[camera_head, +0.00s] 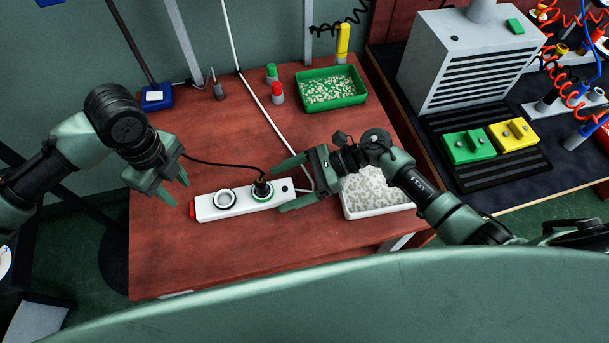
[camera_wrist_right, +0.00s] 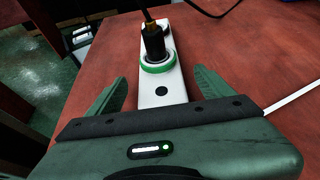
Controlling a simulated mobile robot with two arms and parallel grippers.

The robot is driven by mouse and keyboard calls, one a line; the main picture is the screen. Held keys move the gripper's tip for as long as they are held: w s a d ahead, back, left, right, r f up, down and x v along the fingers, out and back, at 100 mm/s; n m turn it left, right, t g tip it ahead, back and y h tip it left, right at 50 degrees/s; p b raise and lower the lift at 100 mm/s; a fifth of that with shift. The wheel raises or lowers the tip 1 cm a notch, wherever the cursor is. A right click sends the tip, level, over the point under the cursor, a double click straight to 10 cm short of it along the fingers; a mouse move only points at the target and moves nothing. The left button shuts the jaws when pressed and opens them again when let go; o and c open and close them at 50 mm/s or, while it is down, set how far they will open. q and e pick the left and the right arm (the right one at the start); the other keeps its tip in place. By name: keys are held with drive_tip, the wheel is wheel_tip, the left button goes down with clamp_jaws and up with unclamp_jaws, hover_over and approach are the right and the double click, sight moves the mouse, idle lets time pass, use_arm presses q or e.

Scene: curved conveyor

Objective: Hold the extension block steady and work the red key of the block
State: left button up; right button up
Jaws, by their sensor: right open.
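The white extension block (camera_head: 240,208) lies on the red-brown table, slightly slanted. Its red key (camera_head: 193,210) is at the left end; I do not see the key in the right wrist view. One socket (camera_head: 225,199) is empty, and a black plug (camera_head: 262,187) stands in the green-ringed socket. My right gripper (camera_head: 280,187) is open, its fingers on either side of the block's right end; the right wrist view shows gaps between the fingers (camera_wrist_right: 160,76) and the block (camera_wrist_right: 176,84). My left gripper (camera_head: 179,193) is open and empty, above and left of the red key.
A white tray of pale pieces (camera_head: 372,212) stands right of the block, under my right arm. A green tray (camera_head: 333,103), red (camera_head: 277,92) and green (camera_head: 271,72) capped items and a white cable lie behind. The table's front is clear.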

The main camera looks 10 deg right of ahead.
sight(274, 190)
drive_tip(key=shift+x, duration=2.2)
clamp_jaws()
drive_tip(key=c, duration=1.1)
unclamp_jaws()
clamp_jaws()
use_arm(q)
clamp_jaws()
